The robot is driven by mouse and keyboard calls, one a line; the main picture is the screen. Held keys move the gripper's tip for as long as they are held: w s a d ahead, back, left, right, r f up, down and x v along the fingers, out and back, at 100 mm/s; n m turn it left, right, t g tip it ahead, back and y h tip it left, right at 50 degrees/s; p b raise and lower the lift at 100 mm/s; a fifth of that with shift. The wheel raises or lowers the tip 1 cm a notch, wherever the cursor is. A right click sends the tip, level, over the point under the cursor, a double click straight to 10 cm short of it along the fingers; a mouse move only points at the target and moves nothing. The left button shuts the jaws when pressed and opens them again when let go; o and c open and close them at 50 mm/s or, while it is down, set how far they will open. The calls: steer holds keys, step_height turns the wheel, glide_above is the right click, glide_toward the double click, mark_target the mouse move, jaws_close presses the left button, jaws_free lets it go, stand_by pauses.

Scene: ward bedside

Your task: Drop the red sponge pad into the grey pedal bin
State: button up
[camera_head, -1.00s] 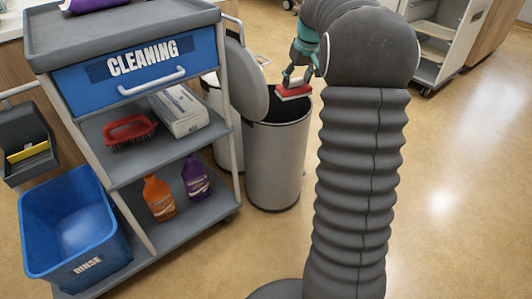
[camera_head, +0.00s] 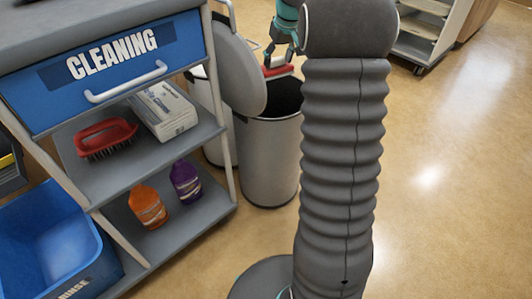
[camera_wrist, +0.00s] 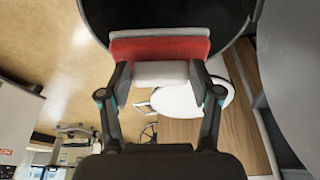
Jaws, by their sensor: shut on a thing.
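The red sponge pad (camera_head: 279,71), with a pale layer, is held above the rim of the grey pedal bin (camera_head: 270,165). The bin's round lid (camera_head: 240,75) stands open and its mouth is dark. My gripper (camera_head: 277,59) is shut on the pad; my own arm hides part of it. In the wrist view, the red pad (camera_wrist: 160,48) sits between the two fingertips of my gripper (camera_wrist: 161,75). The dark bin mouth (camera_wrist: 170,14) shows beyond it at the top. The exact height above the rim is hard to tell.
A cleaning cart (camera_head: 125,60) stands left of the bin, holding a red brush (camera_head: 105,138), a box (camera_head: 163,110), an orange bottle (camera_head: 147,206) and a purple bottle (camera_head: 186,181). A blue tub (camera_head: 60,245) is at lower left. The floor on the right is clear.

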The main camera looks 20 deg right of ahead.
mark_target(278, 68)
steer(key=shift+f+b, duration=1)
steer(key=shift+f, duration=0.7)
steer(key=o, duration=1.2)
steer(key=shift+r, duration=0.1)
steer(key=v, duration=1.2)
steer(key=shift+d, duration=0.1)
